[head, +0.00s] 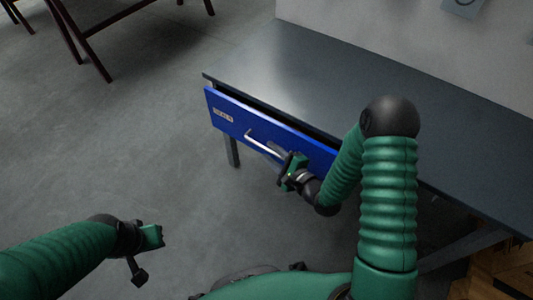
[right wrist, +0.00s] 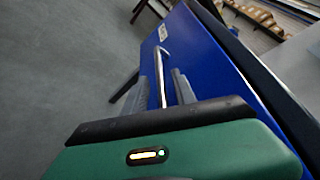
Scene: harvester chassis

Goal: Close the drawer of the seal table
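The seal table (head: 330,70) has a dark grey top. Its blue drawer (head: 228,115) stands partly out, with a dark gap behind its front. A small label is on the drawer's left part. The silver bar handle (head: 262,142) is on the front. My right gripper (head: 277,152) is at the handle's right part. In the right wrist view the handle (right wrist: 161,72) runs between the two spread fingers (right wrist: 162,90), with visible gaps beside it. My left gripper (head: 146,256) is low at left, away from the table; its finger opening is unclear.
Dark-framed furniture legs (head: 90,45) stand at the upper left. A pale wall or panel (head: 410,40) rises behind the tabletop. A wooden object (head: 495,275) is at the lower right. The grey floor left of the table is clear.

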